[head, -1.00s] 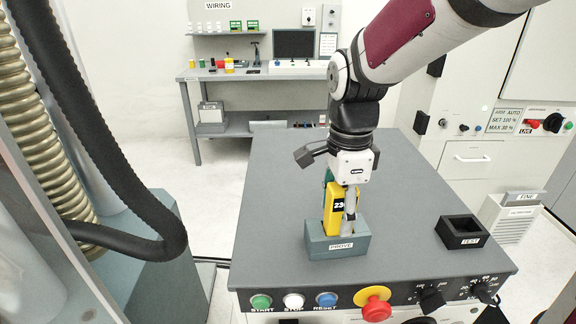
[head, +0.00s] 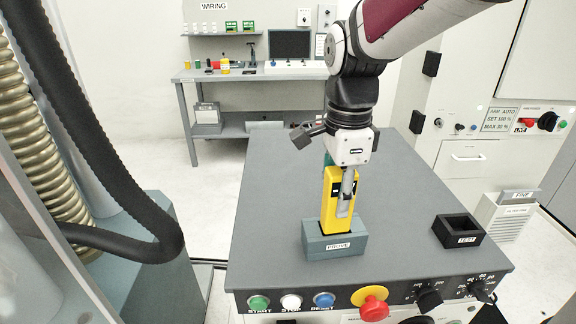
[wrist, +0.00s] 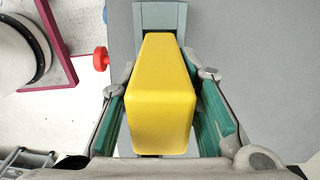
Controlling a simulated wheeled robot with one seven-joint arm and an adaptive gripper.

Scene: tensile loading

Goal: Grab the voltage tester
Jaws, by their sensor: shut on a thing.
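The voltage tester (head: 330,218) is yellow with a dark display and stands upright over the grey-green PROVE holder (head: 335,246). My gripper (head: 342,195) is shut on the upper part of the tester from above. In the wrist view the tester (wrist: 161,95) lies between the two teal-padded fingers, with the holder (wrist: 161,14) beyond it. The tester's lower end still overlaps the holder in the head view, and I cannot tell whether it is inside or clear of it.
A black TEST holder (head: 458,231) sits empty to the right on the grey bench top (head: 400,200). Buttons and a red emergency stop (head: 373,304) line the front edge. The bench top behind the holders is clear. A wiring bench (head: 250,72) stands at the back.

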